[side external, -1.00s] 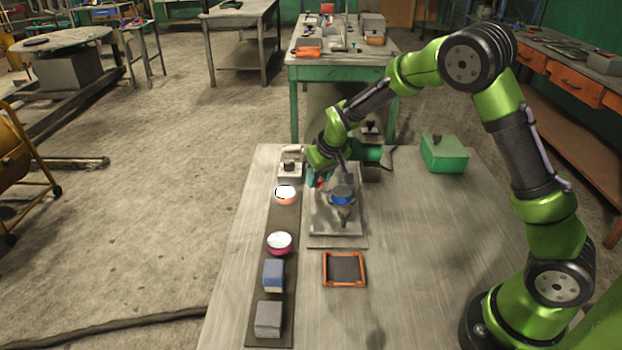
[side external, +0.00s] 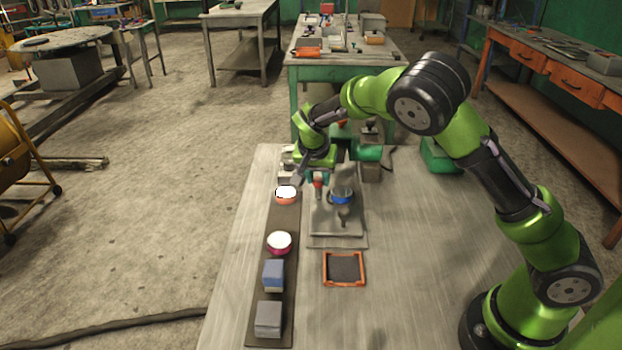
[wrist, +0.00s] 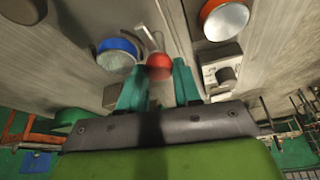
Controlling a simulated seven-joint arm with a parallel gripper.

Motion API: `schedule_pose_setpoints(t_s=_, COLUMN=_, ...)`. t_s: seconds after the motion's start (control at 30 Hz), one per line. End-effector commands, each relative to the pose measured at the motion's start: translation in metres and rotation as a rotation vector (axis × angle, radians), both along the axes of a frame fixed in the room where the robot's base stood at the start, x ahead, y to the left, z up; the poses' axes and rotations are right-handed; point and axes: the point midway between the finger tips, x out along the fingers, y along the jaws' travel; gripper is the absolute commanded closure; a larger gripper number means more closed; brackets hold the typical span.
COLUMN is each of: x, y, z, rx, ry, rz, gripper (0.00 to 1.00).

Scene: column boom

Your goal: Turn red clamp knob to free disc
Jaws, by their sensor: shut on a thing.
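The red clamp knob (side external: 318,183) stands on the grey fixture plate (side external: 338,232), left of the blue-rimmed disc (side external: 341,198). In the wrist view the knob (wrist: 158,67) sits between the teal fingertips of my gripper (wrist: 160,80), and the gripper is shut on it. The disc (wrist: 117,53) is left of the knob there, with a blue rim and a pale face. A light metal clamp bar (wrist: 147,37) reaches from near the knob beside the disc. In the side view my wrist partly covers the knob's top and the fingers are hard to make out.
A dark strip on the left holds an orange-rimmed round piece (side external: 286,195), a pink-rimmed one (side external: 279,242), a blue block (side external: 273,275) and a grey block (side external: 268,318). An orange-framed tray (side external: 344,268) lies in front of the fixture.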

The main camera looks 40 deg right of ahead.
Motion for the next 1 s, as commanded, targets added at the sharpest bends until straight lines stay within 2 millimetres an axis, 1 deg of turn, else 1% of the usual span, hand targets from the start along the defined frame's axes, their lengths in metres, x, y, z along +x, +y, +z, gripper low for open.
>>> schedule_pose_setpoints(t_s=0.23, x=-0.0006, y=0.0009, z=-0.0003, rx=0.003, ry=0.003, rz=-0.06, gripper=0.98)
schedule_pose_setpoints(t_s=0.67, x=-0.0006, y=0.0009, z=-0.0007, rx=0.003, ry=0.002, rz=-0.07, gripper=0.98)
schedule_pose_setpoints(t_s=0.7, x=-0.0006, y=0.0009, z=-0.0007, rx=0.003, ry=0.002, rz=-0.069, gripper=0.66)
schedule_pose_setpoints(t_s=0.87, x=-0.0004, y=0.0007, z=-0.0007, rx=0.003, ry=0.003, rz=-0.069, gripper=0.42)
schedule_pose_setpoints(t_s=1.0, x=0.0, y=0.0006, z=-0.0005, rx=0.002, ry=0.002, rz=-0.067, gripper=0.42)
